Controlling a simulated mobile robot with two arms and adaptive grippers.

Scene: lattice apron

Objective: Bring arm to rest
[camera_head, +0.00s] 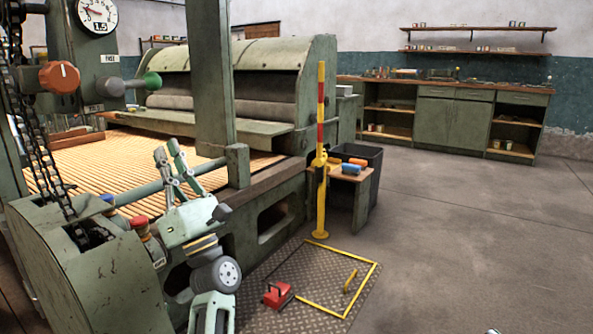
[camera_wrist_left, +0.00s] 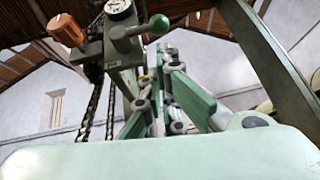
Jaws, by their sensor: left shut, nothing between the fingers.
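My left gripper (camera_head: 168,150) is raised in front of the green machine's lattice bed, with its fingers pointing up. It is pale green and grey, shut, and holds nothing. Its fingers also show close together in the left wrist view (camera_wrist_left: 167,62), pointing up toward the machine's knobs and gauge. My left arm comes up from the bottom of the head view beside the machine's side housing.
The green machine (camera_head: 225,65) has a slatted bed (camera_head: 70,165), a hanging chain (camera_head: 40,150), an orange knob (camera_head: 60,77) and a red button (camera_head: 138,222). The floor farther right is clear.

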